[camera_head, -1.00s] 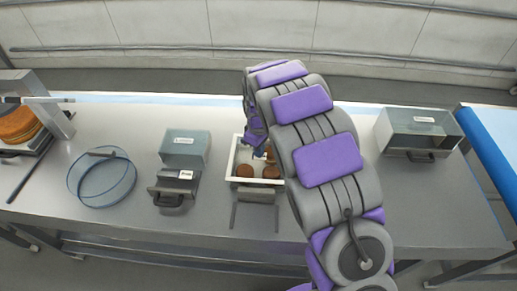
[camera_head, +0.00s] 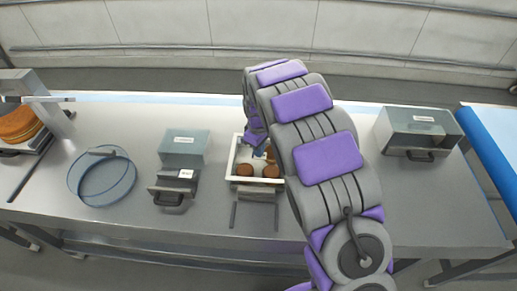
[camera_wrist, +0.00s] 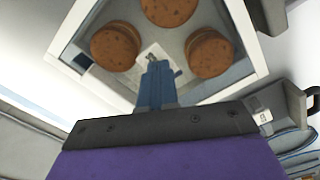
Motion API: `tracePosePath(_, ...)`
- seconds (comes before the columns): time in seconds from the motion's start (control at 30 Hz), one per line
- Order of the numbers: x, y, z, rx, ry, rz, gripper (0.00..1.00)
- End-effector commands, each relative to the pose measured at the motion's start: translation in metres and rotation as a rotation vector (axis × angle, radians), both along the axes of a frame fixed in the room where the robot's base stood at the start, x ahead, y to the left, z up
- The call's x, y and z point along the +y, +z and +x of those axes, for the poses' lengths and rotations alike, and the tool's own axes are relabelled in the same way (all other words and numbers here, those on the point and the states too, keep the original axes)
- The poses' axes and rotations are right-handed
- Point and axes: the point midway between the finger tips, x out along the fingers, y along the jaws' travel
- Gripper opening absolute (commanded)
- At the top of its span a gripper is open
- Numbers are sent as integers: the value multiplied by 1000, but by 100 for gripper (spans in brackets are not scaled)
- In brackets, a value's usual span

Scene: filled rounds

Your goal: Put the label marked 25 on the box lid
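A white-rimmed box (camera_head: 231,165) holds round brown biscuits in the middle of the bench; it also shows in the wrist view (camera_wrist: 245,30). Its top looks clear, but I cannot make out the lid's edges. My gripper (camera_wrist: 154,66) is over the box, its blue fingers close together and pointing between the biscuits. A small pale piece with dark marks, seemingly the label (camera_wrist: 148,54), is at the fingertips; its number is unreadable and I cannot tell whether it touches the lid. In the head view my arm hides most of the gripper.
Left of the box is a dark device with a white tag (camera_head: 186,174), and a grey labelled case (camera_head: 184,153) behind it. A clear blue-rimmed round container (camera_head: 102,190) stands further left. Another grey labelled case (camera_head: 418,133) is at right. Bench front is mostly clear.

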Motion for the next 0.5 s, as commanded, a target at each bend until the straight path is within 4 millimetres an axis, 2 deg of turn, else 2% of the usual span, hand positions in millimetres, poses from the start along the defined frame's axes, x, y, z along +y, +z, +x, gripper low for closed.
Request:
tracePosePath(0.17, 0, 4, -1, 3, 0, -1, 0)
tracePosePath(0.5, 0, 26, -1, 1, 0, 1, 0)
